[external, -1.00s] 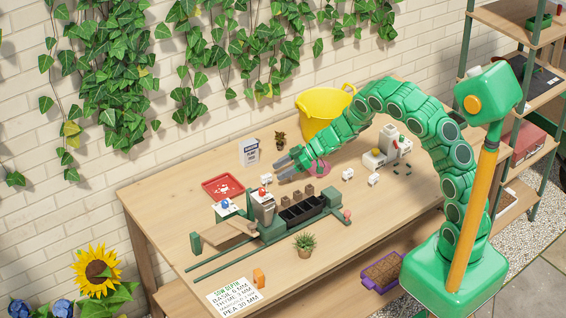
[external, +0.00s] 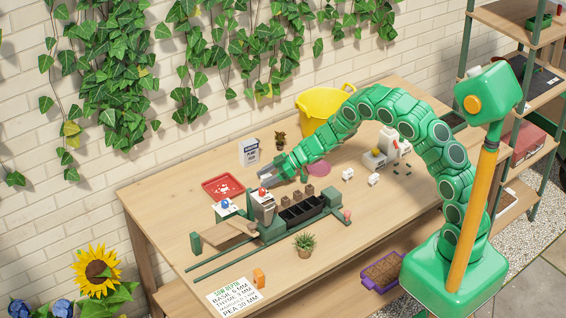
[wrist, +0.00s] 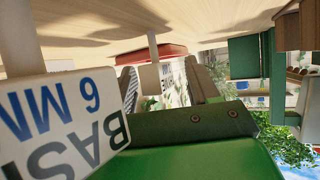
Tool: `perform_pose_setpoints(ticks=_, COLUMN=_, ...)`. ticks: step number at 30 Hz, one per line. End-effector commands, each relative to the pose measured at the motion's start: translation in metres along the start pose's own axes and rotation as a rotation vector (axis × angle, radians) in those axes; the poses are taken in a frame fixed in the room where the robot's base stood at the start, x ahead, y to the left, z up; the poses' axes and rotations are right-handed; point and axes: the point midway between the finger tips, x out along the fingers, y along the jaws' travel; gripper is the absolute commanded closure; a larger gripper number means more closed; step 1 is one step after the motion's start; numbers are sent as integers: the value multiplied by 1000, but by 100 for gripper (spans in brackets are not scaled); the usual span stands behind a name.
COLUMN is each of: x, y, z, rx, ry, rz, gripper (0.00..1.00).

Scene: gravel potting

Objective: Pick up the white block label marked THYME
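In the wrist view, which is upside down, a white block label (wrist: 60,125) with blue "6 MM" and dark "BAS..." lettering is close at the left. A second white block (wrist: 150,79) on a pale post shows between my fingers; I cannot read its marking. My gripper (wrist: 165,86) is open, its two fingers apart, and I cannot tell whether the second block is between the tips or beyond them. In the external view my gripper (external: 266,172) is low over the table behind the grey hopper. I read THYME on no block. Two more white blocks (external: 347,174) (external: 373,179) stand to the right.
A red tray (external: 222,187) lies left of my gripper. The green planter machine (external: 270,232) with dark cells is in front. A white packet (external: 249,151) and a small plant (external: 280,139) stand behind. A pink disc (external: 318,169) lies to the right.

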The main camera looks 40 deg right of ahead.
Motion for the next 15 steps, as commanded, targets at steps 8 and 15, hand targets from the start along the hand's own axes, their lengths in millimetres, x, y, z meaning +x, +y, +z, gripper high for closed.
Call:
perform_pose_setpoints(ticks=8, x=0, y=0, z=0, rx=0, ry=0, rz=0, gripper=83)
perform_pose_setpoints(ticks=15, x=0, y=0, z=0, rx=0, ry=0, rz=0, gripper=100)
